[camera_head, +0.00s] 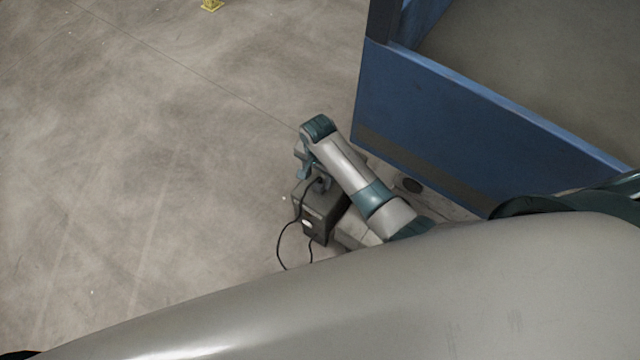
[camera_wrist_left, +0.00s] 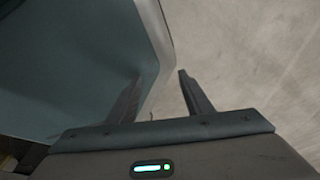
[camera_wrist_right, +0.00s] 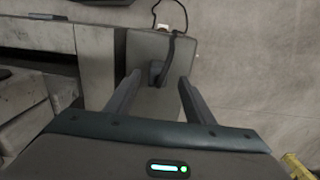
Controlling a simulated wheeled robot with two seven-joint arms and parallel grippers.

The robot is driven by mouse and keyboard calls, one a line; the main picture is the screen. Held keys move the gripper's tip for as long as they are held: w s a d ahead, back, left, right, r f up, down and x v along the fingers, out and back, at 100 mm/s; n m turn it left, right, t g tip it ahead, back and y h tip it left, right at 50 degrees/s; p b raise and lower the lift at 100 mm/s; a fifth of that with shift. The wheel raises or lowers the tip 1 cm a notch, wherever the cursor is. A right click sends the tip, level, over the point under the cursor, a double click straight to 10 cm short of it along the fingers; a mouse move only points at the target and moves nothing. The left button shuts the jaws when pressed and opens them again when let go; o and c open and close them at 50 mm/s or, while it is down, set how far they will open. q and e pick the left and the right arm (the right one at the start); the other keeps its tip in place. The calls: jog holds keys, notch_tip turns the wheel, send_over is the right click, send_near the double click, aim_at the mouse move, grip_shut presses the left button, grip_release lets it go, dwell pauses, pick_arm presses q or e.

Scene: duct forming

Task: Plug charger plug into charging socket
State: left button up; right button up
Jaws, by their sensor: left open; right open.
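The black charger plug (camera_wrist_right: 156,72) stands on the top of a grey box (camera_wrist_right: 150,45) in the right wrist view, with a black cable (camera_wrist_right: 173,45) running from it. My right gripper (camera_wrist_right: 157,82) is open, with a finger on each side of the plug; I cannot tell whether they touch it. In the head view my right gripper (camera_head: 313,178) is over the dark box (camera_head: 318,222), and the cable (camera_head: 279,248) loops down beside it. My left gripper (camera_wrist_left: 158,78) is open and empty. I cannot make out a charging socket.
A blue-walled structure (camera_head: 450,120) stands right of my right arm. Grey blocks (camera_wrist_right: 97,65) lie beside the box. Open concrete floor (camera_head: 150,170) fills the left. A yellow post base (camera_head: 211,5) shows at the far top.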

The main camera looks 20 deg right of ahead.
aim_at(320, 182)
jog(key=shift+d+f, duration=0.15)
jog(key=shift+f, duration=0.3)
notch_tip(320, 182, down, 3)
jog(key=shift+d, duration=0.1)
jog(key=shift+f, duration=0.35)
pick_arm(q)
jog(key=shift+s+a, duration=0.3)
jog(key=shift+s, duration=0.4)
jog(key=shift+w, duration=0.2)
jog(key=shift+s, duration=0.1)
pick_arm(e)
jog(key=c, duration=1.1)
